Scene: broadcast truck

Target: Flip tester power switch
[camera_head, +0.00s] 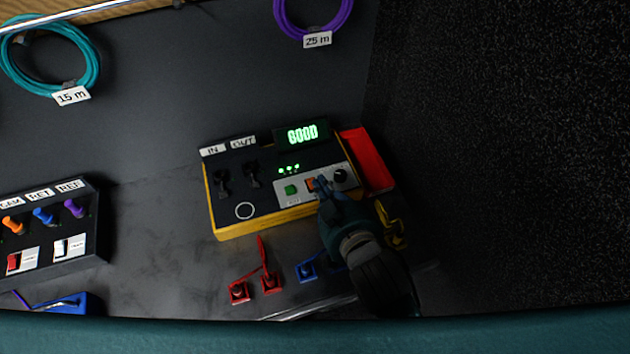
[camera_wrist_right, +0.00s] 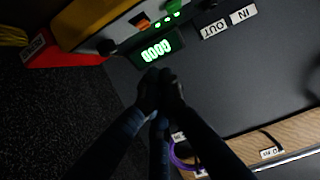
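The tester (camera_head: 233,225) is a yellow box with a black top, lying on the dark counter. Its display (camera_head: 301,134) glows green and reads "GOOD", with small green lights below. An orange-red switch (camera_head: 311,184) sits on a pale panel beside a green button (camera_head: 291,190). My right gripper (camera_head: 321,182) is over this panel, its tips close beside the switch and partly covering it; contact cannot be told. In the right wrist view the fingers (camera_wrist_right: 160,82) are together and hold nothing visible; the orange switch (camera_wrist_right: 142,22) shows beyond them. My left gripper is not in view.
Red leads (camera_head: 266,275) and a blue connector (camera_head: 307,271) lie in front. A patch box (camera_head: 60,240) is at left. Teal (camera_head: 90,55) and purple (camera_head: 283,20) cable coils are at the back.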

